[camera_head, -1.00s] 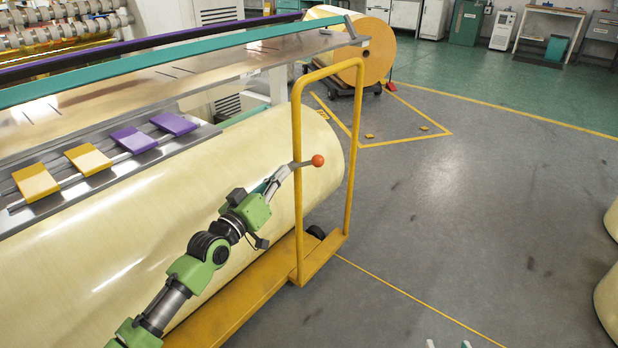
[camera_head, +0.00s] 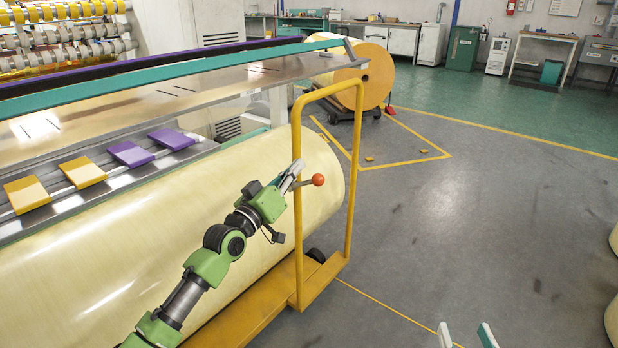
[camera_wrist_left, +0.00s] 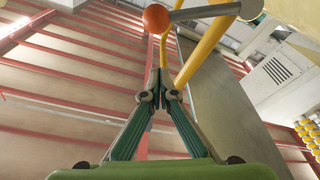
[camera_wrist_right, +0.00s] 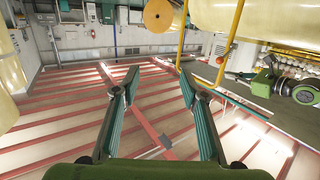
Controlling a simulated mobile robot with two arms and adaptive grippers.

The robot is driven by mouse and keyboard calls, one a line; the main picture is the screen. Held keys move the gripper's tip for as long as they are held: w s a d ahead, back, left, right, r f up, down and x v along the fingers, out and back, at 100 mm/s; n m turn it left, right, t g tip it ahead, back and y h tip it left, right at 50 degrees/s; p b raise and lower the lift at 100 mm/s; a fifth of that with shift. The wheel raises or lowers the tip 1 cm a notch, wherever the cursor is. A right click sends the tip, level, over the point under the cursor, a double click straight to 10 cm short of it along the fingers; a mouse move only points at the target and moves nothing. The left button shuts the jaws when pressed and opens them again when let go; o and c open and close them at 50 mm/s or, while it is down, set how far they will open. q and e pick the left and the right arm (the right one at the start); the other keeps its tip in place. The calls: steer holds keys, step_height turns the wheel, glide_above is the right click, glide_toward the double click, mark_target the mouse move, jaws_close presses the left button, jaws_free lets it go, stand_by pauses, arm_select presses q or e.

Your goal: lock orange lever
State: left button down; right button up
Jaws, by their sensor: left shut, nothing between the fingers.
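The orange ball-ended lever (camera_head: 318,180) sticks out to the right at the post of the yellow cart frame (camera_head: 299,230). Its grey bar and orange ball also show at the top of the left wrist view (camera_wrist_left: 156,18), beyond the fingertips. My left gripper (camera_head: 297,166) is shut and empty, pointing up just left of and above the lever bar in the head view. Whether it touches the lever I cannot tell. My right gripper (camera_head: 465,332) is open and empty at the bottom edge, far from the lever; its spread fingers show in the right wrist view (camera_wrist_right: 159,80).
A large cream roll (camera_head: 150,235) lies behind my left arm, along the cart. The machine's metal table (camera_head: 200,92) with yellow and purple pads stands at the left. The grey floor (camera_head: 450,220) right of the cart is clear. More rolls show at the right edge.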

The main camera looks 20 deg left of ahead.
mark_target(304, 183)
arm_select(q)
steer(key=shift+w+d+f+b, duration=1)
steer(key=shift+w+d+f, duration=0.25)
steer(key=shift+w+f, duration=0.2)
arm_select(e)
step_height(304, 183, up, 12)
steer(key=s+a+t+y, duration=0.1)
steer(key=t+y, duration=0.1)
steer(key=t, duration=0.4)
steer(key=shift+s+f, duration=0.15)
steer(key=shift+s, duration=0.25)
